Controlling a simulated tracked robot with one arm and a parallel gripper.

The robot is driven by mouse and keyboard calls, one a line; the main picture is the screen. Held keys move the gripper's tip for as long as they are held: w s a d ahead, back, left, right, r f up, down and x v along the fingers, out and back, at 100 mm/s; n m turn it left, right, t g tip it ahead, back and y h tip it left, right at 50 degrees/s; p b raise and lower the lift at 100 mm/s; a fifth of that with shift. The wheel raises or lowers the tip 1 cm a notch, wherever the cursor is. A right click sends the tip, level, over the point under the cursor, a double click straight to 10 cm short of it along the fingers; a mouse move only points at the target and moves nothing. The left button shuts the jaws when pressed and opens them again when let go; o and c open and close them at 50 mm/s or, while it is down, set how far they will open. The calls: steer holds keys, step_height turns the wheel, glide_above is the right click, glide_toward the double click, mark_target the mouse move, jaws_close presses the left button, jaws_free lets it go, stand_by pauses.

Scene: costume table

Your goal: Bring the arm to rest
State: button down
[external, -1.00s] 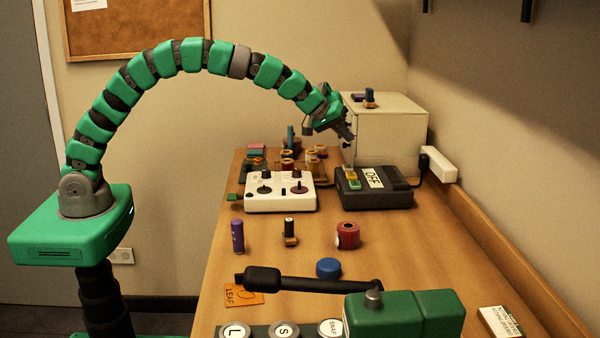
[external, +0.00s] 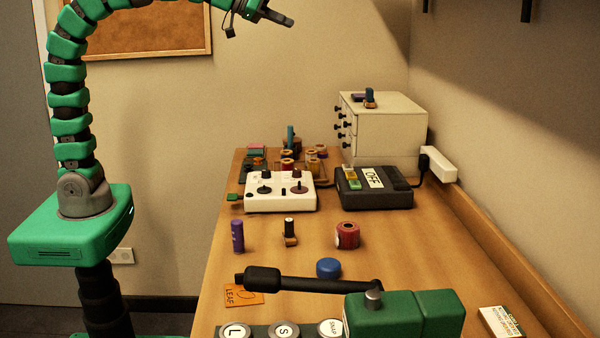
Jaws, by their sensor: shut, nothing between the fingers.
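My gripper (external: 279,17) is at the top of the external view, high above the table and apart from everything on it. Its dark fingers are together and empty, pointing right and slightly down. My green segmented arm rises from its base at the left and curves over to the right near the top edge. The top of the curve is cut off by the frame.
The wooden table (external: 385,262) holds a white control box (external: 280,203), a dark box marked OFF (external: 375,198), a drawer cabinet (external: 390,135), a purple tube (external: 237,236), a red roll (external: 347,236) and a blue disc (external: 328,267). The air between gripper and table is clear.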

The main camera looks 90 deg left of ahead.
steer(key=s+d+r+m+t, duration=0.1)
steer(key=s+r+m, duration=0.1)
steer(key=s+r, duration=0.3)
steer(key=s+d+r+m+t+h, duration=0.1)
steer(key=s+r+m, duration=0.1)
steer(key=s+r, duration=0.4)
steer(key=v, duration=0.5)
steer(key=shift+s+d+f, duration=0.15)
steer(key=shift+d+f, duration=0.15)
steer(key=shift+d, duration=0.05)
step_height(320, 180, down, 26)
steer(key=b, duration=2.6)
